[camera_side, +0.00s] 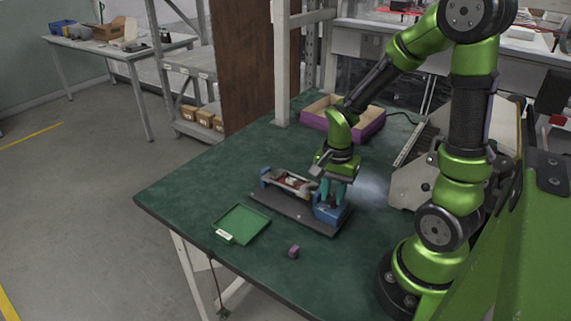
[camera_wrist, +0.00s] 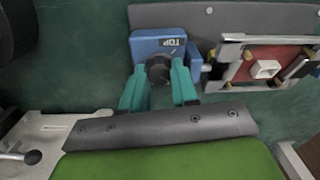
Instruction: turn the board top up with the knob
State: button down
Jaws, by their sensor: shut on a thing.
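My gripper (camera_wrist: 160,80) is shut on a dark round knob (camera_wrist: 158,68) on the blue block (camera_wrist: 147,44), with one teal finger on each side of the knob. The word TOP on the block reads upside down in the wrist view. The board (camera_wrist: 262,60), a reddish panel in a metal frame, lies beside the block in the wrist view. In the side view, the board (camera_side: 290,182) sits on the dark base plate (camera_side: 276,211), left of the blue block (camera_side: 331,212). The fingers hide part of the knob.
A green tray (camera_side: 242,224) and a small purple cube (camera_side: 294,251) lie in front of the base plate. A purple-sided box (camera_side: 362,122) stands at the back. A grey fixture with a lever (camera_wrist: 50,135) shows lower left in the wrist view. The table's left part is clear.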

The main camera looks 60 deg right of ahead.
aim_at(333, 196)
jog(key=n, duration=1.2)
jog(key=shift+n, duration=2.1)
jog(key=c, duration=1.1)
grip_release()
notch_tip(333, 196, up, 17)
